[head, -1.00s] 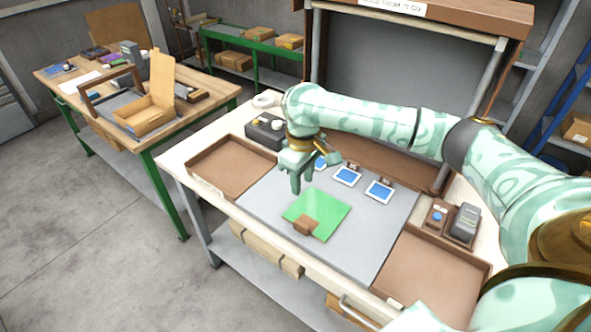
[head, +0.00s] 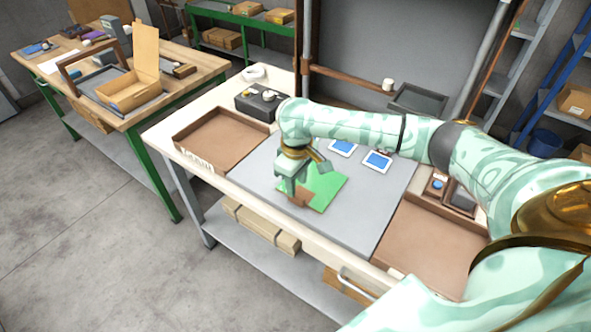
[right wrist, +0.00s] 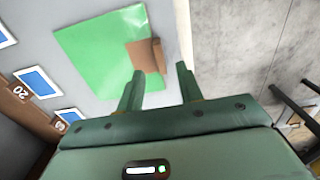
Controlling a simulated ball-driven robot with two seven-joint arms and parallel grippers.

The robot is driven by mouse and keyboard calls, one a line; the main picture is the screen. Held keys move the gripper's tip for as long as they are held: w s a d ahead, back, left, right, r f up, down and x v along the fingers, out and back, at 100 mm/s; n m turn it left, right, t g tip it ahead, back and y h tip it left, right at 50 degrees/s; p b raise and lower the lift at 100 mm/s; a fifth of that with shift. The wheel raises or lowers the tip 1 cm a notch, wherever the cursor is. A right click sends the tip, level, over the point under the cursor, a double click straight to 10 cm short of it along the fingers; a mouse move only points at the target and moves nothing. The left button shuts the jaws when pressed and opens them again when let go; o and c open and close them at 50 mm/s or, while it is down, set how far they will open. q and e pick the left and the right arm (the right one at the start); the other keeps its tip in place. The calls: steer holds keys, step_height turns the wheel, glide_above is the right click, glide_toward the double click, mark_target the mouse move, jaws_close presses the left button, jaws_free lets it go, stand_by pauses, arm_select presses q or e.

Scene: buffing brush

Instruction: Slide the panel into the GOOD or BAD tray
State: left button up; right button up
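A flat green panel (head: 327,187) lies on the grey mat (head: 345,220) between two trays. A small brown block (head: 301,198) lies at the panel's front edge. Both show in the right wrist view, the panel (right wrist: 95,55) and the block (right wrist: 147,56). My right gripper (head: 290,188) is over the front left part of the panel, close to the block. In the right wrist view its fingers (right wrist: 160,72) are apart with the block just beyond them. A brown tray (head: 220,140) stands left, its front label unreadable; another brown tray (head: 430,245) stands right. My left gripper is out of view.
Blue-and-white cards (head: 377,161) lie behind the panel. A black box (head: 258,103) stands behind the left tray, and small devices (head: 458,199) behind the right one. A second table (head: 170,95) with an open wooden box stands at the left.

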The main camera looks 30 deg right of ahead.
mark_target(297, 196)
steer(key=shift+f+b, duration=0.75)
steer(key=shift+f, duration=1.45)
jaws_close()
